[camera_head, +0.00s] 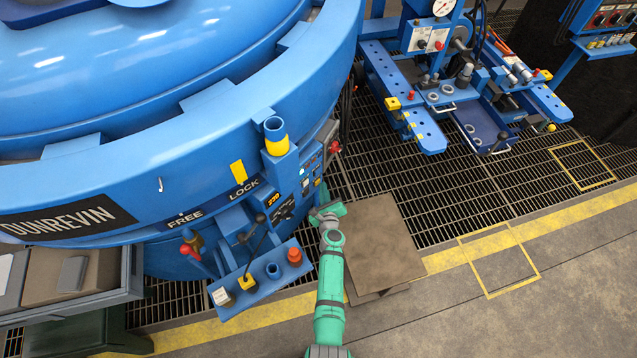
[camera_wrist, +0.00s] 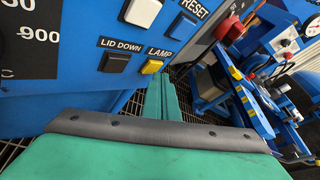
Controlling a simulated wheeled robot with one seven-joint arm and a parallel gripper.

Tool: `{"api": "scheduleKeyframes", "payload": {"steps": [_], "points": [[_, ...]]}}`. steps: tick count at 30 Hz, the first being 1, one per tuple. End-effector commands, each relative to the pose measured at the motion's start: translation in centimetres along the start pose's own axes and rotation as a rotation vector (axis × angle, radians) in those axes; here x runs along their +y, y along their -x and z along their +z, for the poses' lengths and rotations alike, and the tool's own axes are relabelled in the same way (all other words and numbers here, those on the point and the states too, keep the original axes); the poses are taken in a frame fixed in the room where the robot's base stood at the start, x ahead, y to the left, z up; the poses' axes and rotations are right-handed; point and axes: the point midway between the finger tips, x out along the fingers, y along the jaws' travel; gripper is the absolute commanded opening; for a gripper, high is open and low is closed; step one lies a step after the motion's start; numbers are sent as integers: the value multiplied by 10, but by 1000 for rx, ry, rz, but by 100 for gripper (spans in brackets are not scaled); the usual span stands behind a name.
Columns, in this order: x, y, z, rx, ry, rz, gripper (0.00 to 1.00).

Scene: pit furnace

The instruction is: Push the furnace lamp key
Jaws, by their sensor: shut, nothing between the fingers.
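The lamp key is a small yellow-orange square button (camera_wrist: 151,66) on the blue control panel (camera_wrist: 75,85), under the word LAMP in the wrist view. My gripper (camera_wrist: 164,84) is shut and empty, its green fingertips pointing at the panel just right of and below the lamp key in the picture. Whether they touch the panel cannot be told. In the head view my gripper (camera_head: 328,211) is beside the panel on the furnace side (camera_head: 308,174). The lamp key is too small to pick out there.
A red knob (camera_wrist: 229,29) stands further right. In the head view, a lever bracket (camera_head: 258,290) lies left of my arm. A brown floor plate (camera_head: 378,240) lies right.

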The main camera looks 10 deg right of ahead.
Motion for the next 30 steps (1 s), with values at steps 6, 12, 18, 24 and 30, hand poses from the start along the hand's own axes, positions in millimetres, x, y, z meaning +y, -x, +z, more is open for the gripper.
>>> {"api": "scheduleKeyframes", "payload": {"steps": [6,12,18,24,30], "points": [[-3,3,-3,1,-1,-2,0],[-5,4,-4,2,-1,-4,0],[-12,14,-12,1,-1,-4,0],[-19,26,-19,1,-1,-2,0],[-27,38,-27,-1,0,0,0]]}}
